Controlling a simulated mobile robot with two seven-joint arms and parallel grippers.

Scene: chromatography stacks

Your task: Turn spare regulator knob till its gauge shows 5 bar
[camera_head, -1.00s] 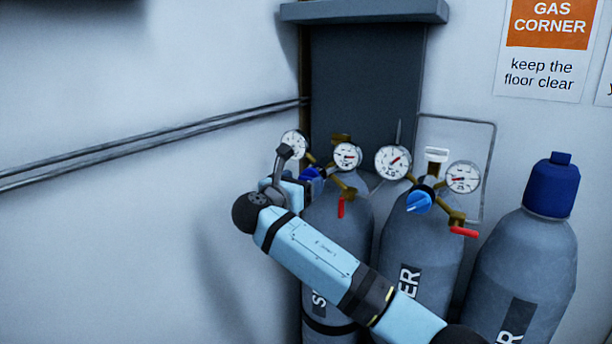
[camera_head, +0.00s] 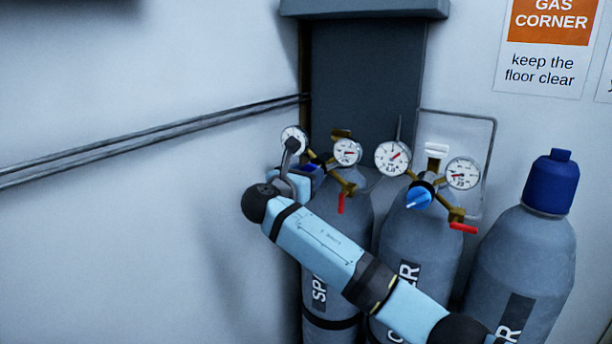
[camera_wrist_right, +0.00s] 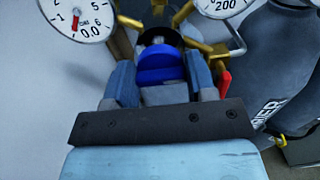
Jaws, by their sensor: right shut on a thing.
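The spare regulator sits on the left cylinder (camera_head: 335,240), whose label begins "SP". Its blue knob (camera_wrist_right: 160,66) is between the two fingers of my right gripper (camera_wrist_right: 161,78), which is shut on it. In the head view my right gripper (camera_head: 306,178) and wrist mostly hide the knob. The regulator's left gauge (camera_head: 293,138) is partly covered by my wrist; in the wrist view this gauge (camera_wrist_right: 77,16) shows a red needle pointing down near the 0.0 readout. Its other gauge (camera_head: 347,151) faces forward. My left gripper is not in view.
A red-handled valve (camera_head: 341,203) hangs close right of the gripper. The middle cylinder (camera_head: 420,250) has its own gauges and blue knob (camera_head: 418,197). A blue-capped cylinder (camera_head: 530,250) stands at right. Wall pipes (camera_head: 150,140) run at left.

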